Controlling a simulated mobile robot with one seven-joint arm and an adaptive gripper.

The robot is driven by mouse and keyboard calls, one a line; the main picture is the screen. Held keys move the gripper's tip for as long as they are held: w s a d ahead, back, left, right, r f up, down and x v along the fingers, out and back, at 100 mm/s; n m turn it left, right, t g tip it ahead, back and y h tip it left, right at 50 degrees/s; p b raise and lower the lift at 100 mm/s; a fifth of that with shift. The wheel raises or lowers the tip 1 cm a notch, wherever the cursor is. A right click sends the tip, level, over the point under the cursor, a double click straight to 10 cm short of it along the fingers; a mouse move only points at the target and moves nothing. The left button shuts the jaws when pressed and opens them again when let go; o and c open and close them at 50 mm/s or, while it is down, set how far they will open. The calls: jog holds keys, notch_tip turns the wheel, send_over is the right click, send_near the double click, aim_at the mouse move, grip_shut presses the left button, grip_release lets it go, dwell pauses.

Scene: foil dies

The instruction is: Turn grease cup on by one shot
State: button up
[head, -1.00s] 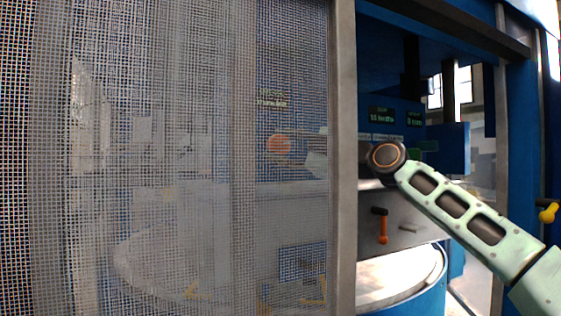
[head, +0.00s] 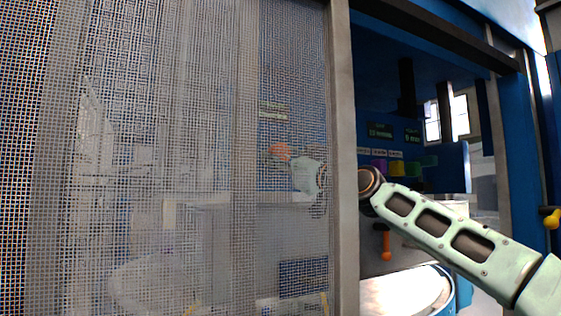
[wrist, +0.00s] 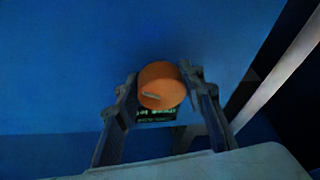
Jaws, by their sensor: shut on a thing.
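The grease cup (wrist: 161,84) is a round orange cap with a pale mark on its face, against a blue panel in the wrist view. My gripper (wrist: 159,79) has one dark finger on each side of it and is shut on it. A dark label with green lettering (wrist: 157,115) shows just below the cap. In the head view the orange cap (head: 280,151) shows blurred through a wire mesh. The pale wrist end of my arm is behind the mesh just right of it. My fingertips are too unclear there to make out.
The mesh guard (head: 200,110) fills the left, ending at a grey upright post (head: 343,150). My arm reaches past the post through the opening. Inside are coloured pieces (head: 395,165), an orange-handled lever (head: 386,243) and a round pale table (head: 405,292). A yellow knob (head: 551,219) is far right.

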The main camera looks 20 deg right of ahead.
jog(key=shift+m, duration=0.3)
jog(key=o, duration=1.2)
jog(key=shift+c, duration=0.2)
jog(key=shift+s+d+f, duration=0.15)
jog(key=shift+s+f, duration=0.05)
jog(key=shift+s, duration=0.3)
jog(key=a+v, duration=0.1)
jog(key=v, duration=0.5)
jog(key=shift+s+d, duration=0.2)
jog(key=shift+d, duration=0.2)
